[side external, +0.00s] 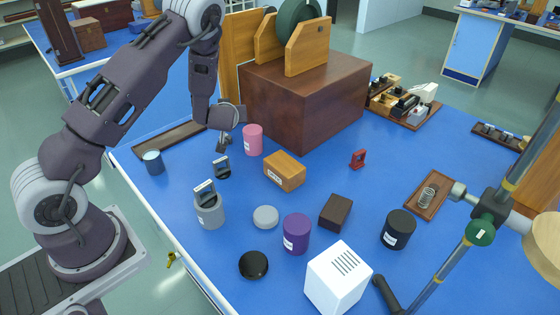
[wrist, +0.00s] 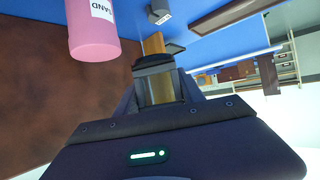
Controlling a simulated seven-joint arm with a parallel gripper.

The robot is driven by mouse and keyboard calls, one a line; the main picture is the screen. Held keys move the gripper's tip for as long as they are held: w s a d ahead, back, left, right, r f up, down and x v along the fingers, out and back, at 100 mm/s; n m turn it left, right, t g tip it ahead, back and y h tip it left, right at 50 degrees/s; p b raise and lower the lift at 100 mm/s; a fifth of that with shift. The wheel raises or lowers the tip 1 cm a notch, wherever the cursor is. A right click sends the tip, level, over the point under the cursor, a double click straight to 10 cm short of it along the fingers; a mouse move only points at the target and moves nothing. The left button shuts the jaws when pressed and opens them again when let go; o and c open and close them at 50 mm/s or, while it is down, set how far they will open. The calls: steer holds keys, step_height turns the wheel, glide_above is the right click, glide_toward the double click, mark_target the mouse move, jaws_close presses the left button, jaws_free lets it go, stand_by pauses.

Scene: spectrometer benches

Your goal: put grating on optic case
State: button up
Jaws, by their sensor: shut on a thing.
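My gripper (side external: 222,143) is shut above the table, just left of the pink jar (side external: 251,140). In the wrist view my gripper (wrist: 155,66) has a narrow golden-brown piece (wrist: 153,44) between its fingers, apparently the grating; most of it is hidden. A light wooden box with a white label (side external: 284,170), which I take for the optic case, stands on the blue table right of and nearer than the pink jar. Its label is too small to read. My gripper is apart from this box.
A large brown box (side external: 305,98) rises behind the pink jar. A small dark block (side external: 222,169) stands below my gripper, and a grey cylinder (side external: 209,213) is nearer. A purple jar (side external: 296,233), dark brown box (side external: 336,212) and red stand (side external: 358,159) surround the labelled box.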

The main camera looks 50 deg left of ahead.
steer(key=w+d+r+m+t+h, duration=0.2)
steer(key=w+d+m+t+h, duration=0.25)
steer(key=d, duration=0.45)
step_height(320, 180, up, 3)
steer(key=m+h, duration=0.6)
steer(key=m, duration=0.1)
glide_above(291, 159)
steer(key=shift+t, duration=0.35)
step_height(291, 159, down, 10)
steer(key=shift+r, duration=0.15)
steer(key=shift+f, duration=0.2)
steer(key=o, duration=1.4)
steer(key=shift+f, duration=0.1)
